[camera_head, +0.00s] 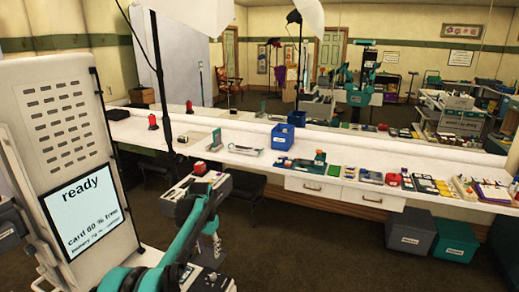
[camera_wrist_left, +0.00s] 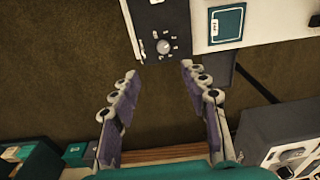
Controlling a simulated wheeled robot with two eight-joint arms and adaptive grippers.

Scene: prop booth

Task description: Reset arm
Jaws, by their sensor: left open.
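My left arm (camera_head: 190,232), teal and dark grey, rises from the bottom left in the head view and is bent in front of the long white counter. It stands away from the counter, over the floor side. In the left wrist view my left gripper (camera_wrist_left: 159,70) is open, with its two purple-padded fingers wide apart. Nothing is between the fingers, only brown floor seen past them. A dark box with a round dial (camera_wrist_left: 163,46) shows beyond the fingertips. The right arm and gripper do not show in either view.
The white counter (camera_head: 240,135) holds a blue bin (camera_head: 282,137) and several small items. A grey bin (camera_head: 409,232) and a teal bin (camera_head: 455,239) stand on the floor beneath. A display panel (camera_head: 82,205) reading "ready" stands at the left. A dark light stand (camera_head: 158,75) rises behind my arm.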

